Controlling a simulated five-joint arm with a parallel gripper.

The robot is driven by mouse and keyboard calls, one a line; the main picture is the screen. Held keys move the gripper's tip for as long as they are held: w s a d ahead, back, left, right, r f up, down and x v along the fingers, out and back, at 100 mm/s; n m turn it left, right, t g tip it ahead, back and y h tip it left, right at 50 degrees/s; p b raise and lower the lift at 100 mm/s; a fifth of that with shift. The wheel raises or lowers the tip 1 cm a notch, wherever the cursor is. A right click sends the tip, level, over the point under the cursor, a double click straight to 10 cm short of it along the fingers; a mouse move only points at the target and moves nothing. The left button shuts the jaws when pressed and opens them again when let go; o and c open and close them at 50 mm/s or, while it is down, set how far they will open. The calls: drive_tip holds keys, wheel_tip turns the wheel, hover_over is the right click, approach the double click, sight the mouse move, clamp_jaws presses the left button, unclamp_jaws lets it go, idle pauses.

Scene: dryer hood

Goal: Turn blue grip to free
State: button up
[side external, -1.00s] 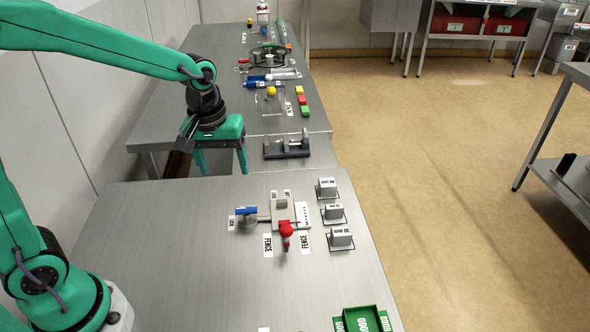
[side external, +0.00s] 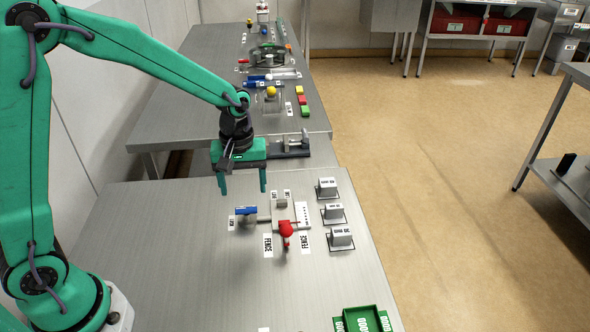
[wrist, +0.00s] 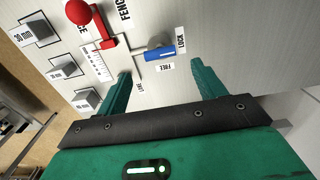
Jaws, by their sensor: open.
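The blue grip (side external: 246,210) is a small cylinder at the left end of a metal fixture on the near table. My gripper (side external: 243,191) is open and empty above the table, a little behind the grip in the side view. In the wrist view its two fingers (wrist: 160,75) point toward the fixture, with the grip between and beyond their tips. Nothing touches the grip.
A red-knobbed lever (side external: 286,230) stands right of the grip, beside FENCE labels. Several grey blocks (side external: 333,211) sit along the table's right side. A green tray (side external: 362,313) is at the front edge. The near table's left part is clear.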

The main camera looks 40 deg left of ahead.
sight(246, 208)
drive_tip(key=shift+f, duration=3.15)
drive_tip(key=c, duration=1)
